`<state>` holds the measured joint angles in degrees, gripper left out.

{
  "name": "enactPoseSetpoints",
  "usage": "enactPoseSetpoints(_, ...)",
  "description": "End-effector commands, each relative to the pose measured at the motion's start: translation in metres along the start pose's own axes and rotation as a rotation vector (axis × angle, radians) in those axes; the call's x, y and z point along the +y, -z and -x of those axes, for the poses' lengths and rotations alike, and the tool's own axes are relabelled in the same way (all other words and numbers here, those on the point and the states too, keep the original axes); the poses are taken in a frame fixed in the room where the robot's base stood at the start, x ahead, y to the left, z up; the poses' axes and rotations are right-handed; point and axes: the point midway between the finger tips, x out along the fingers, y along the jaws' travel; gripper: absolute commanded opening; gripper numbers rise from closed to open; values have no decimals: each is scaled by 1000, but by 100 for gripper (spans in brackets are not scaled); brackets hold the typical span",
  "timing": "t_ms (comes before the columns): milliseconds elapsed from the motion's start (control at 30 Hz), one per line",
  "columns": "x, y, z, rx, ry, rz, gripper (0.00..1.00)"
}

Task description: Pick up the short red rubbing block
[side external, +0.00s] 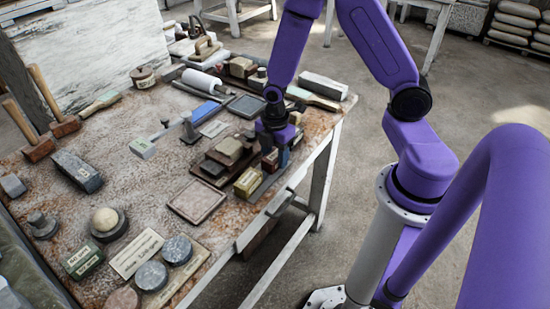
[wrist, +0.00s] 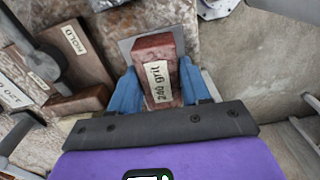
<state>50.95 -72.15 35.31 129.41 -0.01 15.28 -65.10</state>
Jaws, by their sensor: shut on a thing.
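The short red rubbing block (wrist: 158,55) sits between the two blue fingers of my gripper (wrist: 158,82) in the wrist view. It has a pale paper label with dark lettering that reads as a grit number. The fingers press on its left and right sides. In the side view my gripper (side external: 278,150) is low over the right edge of the bench, and a small part of the red block (side external: 270,161) shows below it. I cannot tell whether the block touches the surface under it.
A yellowish labelled block (side external: 247,182) and stacked brown blocks (side external: 229,151) stand close to the left. A reddish-brown block (wrist: 76,103) lies left of the fingers in the wrist view. Open floor lies right.

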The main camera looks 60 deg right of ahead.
Motion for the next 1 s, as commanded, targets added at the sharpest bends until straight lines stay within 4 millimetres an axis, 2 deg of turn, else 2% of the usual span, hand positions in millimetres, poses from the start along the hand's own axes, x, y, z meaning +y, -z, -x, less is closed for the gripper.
enactPoseSetpoints(267,1,0,7,1,-3,0,7)
enactPoseSetpoints(500,1,0,32,2,-5,0,7)
enactPoseSetpoints(1000,-57,-3,95,2,-3,3,7)
